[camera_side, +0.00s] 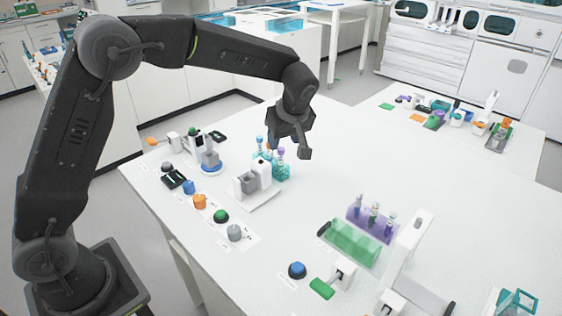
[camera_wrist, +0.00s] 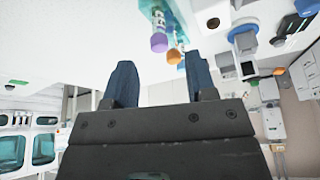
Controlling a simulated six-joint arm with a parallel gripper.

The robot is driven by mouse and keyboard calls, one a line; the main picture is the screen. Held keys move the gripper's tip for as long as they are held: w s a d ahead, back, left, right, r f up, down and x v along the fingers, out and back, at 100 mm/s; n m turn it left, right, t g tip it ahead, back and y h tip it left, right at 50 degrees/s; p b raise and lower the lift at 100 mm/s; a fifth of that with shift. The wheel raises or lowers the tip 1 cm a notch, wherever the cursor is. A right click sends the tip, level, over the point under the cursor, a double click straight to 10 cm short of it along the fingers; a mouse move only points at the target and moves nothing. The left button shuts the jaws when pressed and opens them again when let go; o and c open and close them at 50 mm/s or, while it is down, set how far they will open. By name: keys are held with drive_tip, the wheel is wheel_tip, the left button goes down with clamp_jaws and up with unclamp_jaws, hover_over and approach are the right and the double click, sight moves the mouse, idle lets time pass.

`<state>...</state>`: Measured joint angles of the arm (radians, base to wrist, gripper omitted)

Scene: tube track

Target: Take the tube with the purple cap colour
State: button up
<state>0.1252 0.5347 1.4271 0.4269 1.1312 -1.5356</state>
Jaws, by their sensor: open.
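A tube with a purple cap (camera_side: 281,152) stands in a small teal rack (camera_side: 284,174) near the middle of the table. In the wrist view the purple cap (camera_wrist: 158,43) is beyond and between my fingers, with an orange cap (camera_wrist: 174,56) close on its right. A blue-capped tube (camera_side: 260,141) is in the same rack, to the left. My gripper (camera_side: 289,147) is open just above and beside the rack. In the wrist view its two fingers (camera_wrist: 161,76) are apart with nothing between them. My gripper partly hides the tubes in the side view.
A white device with a grey block (camera_side: 253,182) stands just left of the teal rack. A purple rack (camera_side: 371,222) with several tubes and a green rack (camera_side: 352,243) stand at the right. Coloured buttons (camera_side: 221,216) line the front left. The table's middle right is clear.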

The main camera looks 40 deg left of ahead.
sight(281, 149)
drive_tip(key=x, duration=0.5)
drive_tip(key=shift+f, duration=0.2)
drive_tip(key=shift+d, duration=0.1)
drive_tip(key=c, duration=0.8)
drive_tip(key=shift+r, duration=0.1)
wheel_tip(281, 149, up, 7)
drive_tip(key=shift+d+r, duration=0.1)
drive_tip(key=shift+r, duration=0.05)
drive_tip(key=s+d, duration=0.2)
drive_tip(key=d, duration=0.3)
drive_tip(key=s+d, duration=0.2)
drive_tip(key=d, duration=0.4)
drive_tip(key=s+d, duration=0.2)
drive_tip(key=d, duration=0.3)
drive_tip(key=shift+d+f, duration=0.2)
drive_tip(key=shift+d, duration=0.2)
